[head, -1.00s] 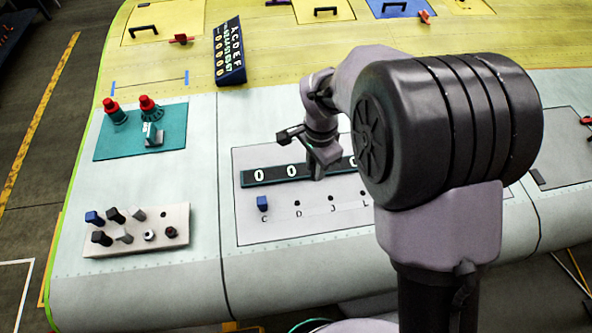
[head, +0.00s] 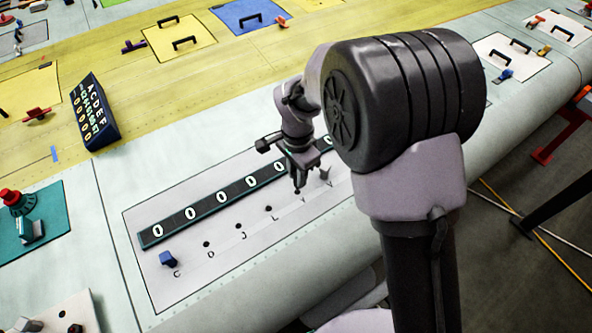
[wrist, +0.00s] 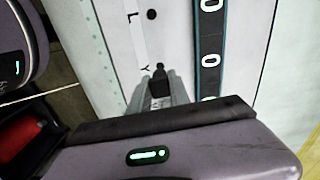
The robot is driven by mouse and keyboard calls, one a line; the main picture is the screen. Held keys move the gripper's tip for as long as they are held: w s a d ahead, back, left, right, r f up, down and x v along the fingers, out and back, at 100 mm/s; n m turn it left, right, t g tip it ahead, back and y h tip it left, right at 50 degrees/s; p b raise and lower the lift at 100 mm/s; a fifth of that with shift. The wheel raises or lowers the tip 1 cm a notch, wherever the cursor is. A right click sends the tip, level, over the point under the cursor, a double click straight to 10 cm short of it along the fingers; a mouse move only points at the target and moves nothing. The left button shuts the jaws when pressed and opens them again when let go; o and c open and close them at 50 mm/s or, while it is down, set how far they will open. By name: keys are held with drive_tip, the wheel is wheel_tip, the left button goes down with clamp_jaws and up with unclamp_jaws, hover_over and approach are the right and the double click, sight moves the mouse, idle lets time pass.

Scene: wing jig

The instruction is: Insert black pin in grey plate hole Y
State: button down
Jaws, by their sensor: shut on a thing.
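My gripper (wrist: 160,98) is shut on the black pin (wrist: 160,80), whose dark end sticks out past the fingertips in the wrist view. In the head view my gripper (head: 299,178) is over the right part of the grey plate (head: 150,216), with the pin pointing down. The letters L and Y show beside the pin in the wrist view, with a dark hole (wrist: 152,14) next to L. Whether the pin's tip touches the plate cannot be told. A blue pin (head: 168,259) stands at hole C. A light grey pin (head: 326,175) stands right of my gripper.
A dark strip with white zeros (head: 190,213) runs along the plate behind the holes. A dark lettered board (head: 94,112) stands at the back left. The pin block (head: 78,312) is partly cut off at the lower left, below a teal mat (head: 55,225).

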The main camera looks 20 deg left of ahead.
drive_tip(key=shift+f, duration=0.75)
drive_tip(key=shift+f+b, duration=0.15)
drive_tip(key=shift+b, duration=0.35)
drive_tip(key=shift+f+b, duration=1.15)
drive_tip(key=shift+f, duration=0.2)
drive_tip(key=c, duration=1.1)
unclamp_jaws()
drive_tip(key=shift+r, duration=0.1)
wheel_tip(320, 180, up, 17)
drive_tip(key=p, duration=0.2)
drive_tip(key=shift+r+p, duration=0.2)
drive_tip(key=shift+p, duration=0.2)
wheel_tip(320, 180, up, 7)
drive_tip(key=p, duration=0.6)
